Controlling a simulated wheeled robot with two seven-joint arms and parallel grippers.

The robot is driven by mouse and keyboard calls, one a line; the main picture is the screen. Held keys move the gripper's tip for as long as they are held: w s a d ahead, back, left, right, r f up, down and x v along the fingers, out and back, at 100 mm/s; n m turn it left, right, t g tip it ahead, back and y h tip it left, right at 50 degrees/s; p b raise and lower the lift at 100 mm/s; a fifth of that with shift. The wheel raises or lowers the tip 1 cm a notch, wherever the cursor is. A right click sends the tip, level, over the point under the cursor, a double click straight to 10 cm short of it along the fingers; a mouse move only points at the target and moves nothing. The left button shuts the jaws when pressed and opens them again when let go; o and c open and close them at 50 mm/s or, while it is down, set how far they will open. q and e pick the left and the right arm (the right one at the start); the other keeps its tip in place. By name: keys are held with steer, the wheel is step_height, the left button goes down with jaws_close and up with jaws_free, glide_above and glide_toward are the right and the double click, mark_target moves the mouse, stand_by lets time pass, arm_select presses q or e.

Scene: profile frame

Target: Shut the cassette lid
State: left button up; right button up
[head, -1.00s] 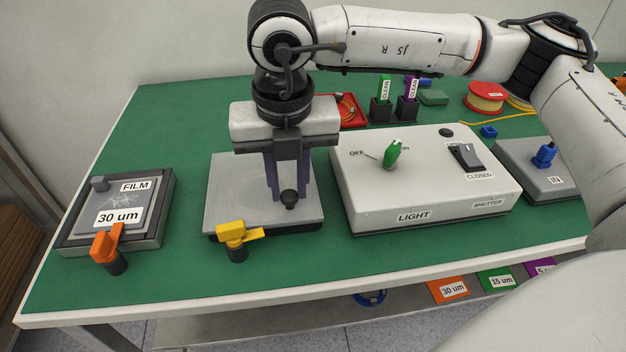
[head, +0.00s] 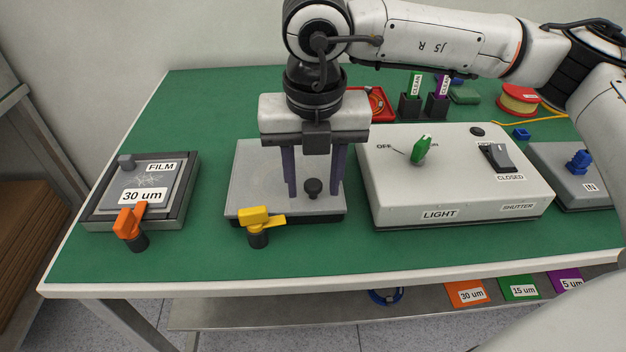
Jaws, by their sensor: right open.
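The cassette (head: 342,217) is a flat grey box on the green bench top, with a pale translucent lid (head: 256,180) on top. The lid looks flat and level; any small gap beneath it is too fine to tell. My left gripper is out of view.
Left is a film holder (head: 92,216) marked 30 um with an orange latch (head: 129,222). Right, close by, is the LIGHT box (head: 400,202) with a green knob (head: 419,150) and a shutter switch (head: 495,155). The bench front strip (head: 200,265) is clear.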

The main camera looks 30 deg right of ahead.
step_height(320, 180, up, 10)
steer(key=s, duration=0.1)
steer(key=shift+a+f+p, duration=0.2)
steer(key=shift+a+p, duration=0.1)
steer(key=shift+s, duration=0.1)
